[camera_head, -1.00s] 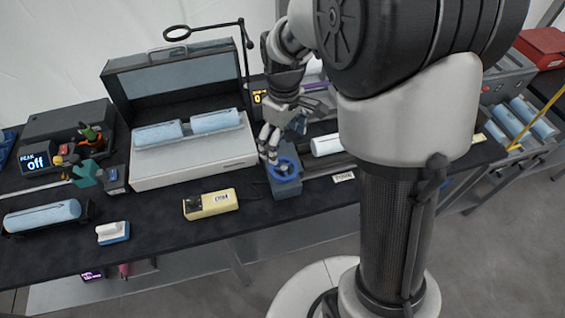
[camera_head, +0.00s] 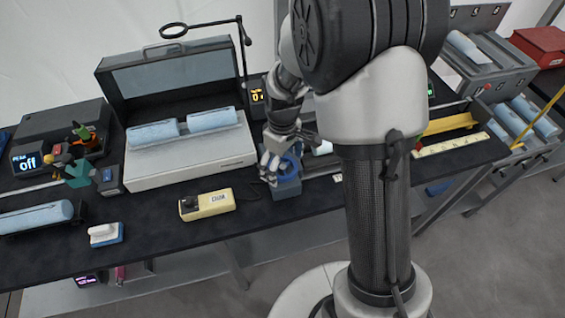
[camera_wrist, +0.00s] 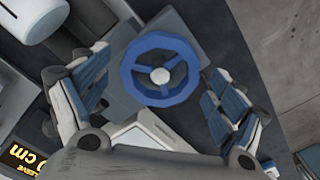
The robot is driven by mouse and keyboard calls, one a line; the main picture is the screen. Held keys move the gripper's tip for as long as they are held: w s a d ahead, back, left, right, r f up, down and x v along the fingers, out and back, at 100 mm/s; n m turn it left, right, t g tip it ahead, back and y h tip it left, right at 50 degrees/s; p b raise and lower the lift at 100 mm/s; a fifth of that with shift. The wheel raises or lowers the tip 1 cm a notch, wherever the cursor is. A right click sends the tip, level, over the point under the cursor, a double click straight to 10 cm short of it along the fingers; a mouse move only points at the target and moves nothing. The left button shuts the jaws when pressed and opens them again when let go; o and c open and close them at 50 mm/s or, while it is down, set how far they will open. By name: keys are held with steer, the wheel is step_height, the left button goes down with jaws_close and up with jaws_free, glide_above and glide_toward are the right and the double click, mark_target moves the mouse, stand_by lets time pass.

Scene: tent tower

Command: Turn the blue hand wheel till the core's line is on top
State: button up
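The blue hand wheel (camera_wrist: 128,75) has a pale hub and sits on a grey-blue block (camera_wrist: 118,103). In the head view the wheel (camera_head: 291,163) is partly hidden by my gripper (camera_head: 271,172). In the wrist view my gripper (camera_wrist: 156,65) is open, with one finger left of the wheel and one right of it. Gaps show between both fingers and the rim. A pale cylinder (camera_wrist: 28,16), possibly the core, is cut off at the wrist view's upper left. In the head view a white cylinder end (camera_head: 322,148) shows beside my arm.
A yellow labelled box (camera_head: 208,204) lies left of the wheel. A grey case (camera_head: 190,165) with two light blue rolls stands behind it. A magnifier on a stand (camera_head: 243,60) rises behind. A small display (camera_head: 258,95) stands close behind my gripper.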

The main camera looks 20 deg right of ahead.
mark_target(282, 166)
steer(key=c, duration=0.9)
steer(key=shift+m, duration=0.6)
steer(key=shift+c, duration=0.3)
steer(key=o, duration=1.1)
steer(key=shift+c, duration=0.2)
step_height(282, 166, up, 12)
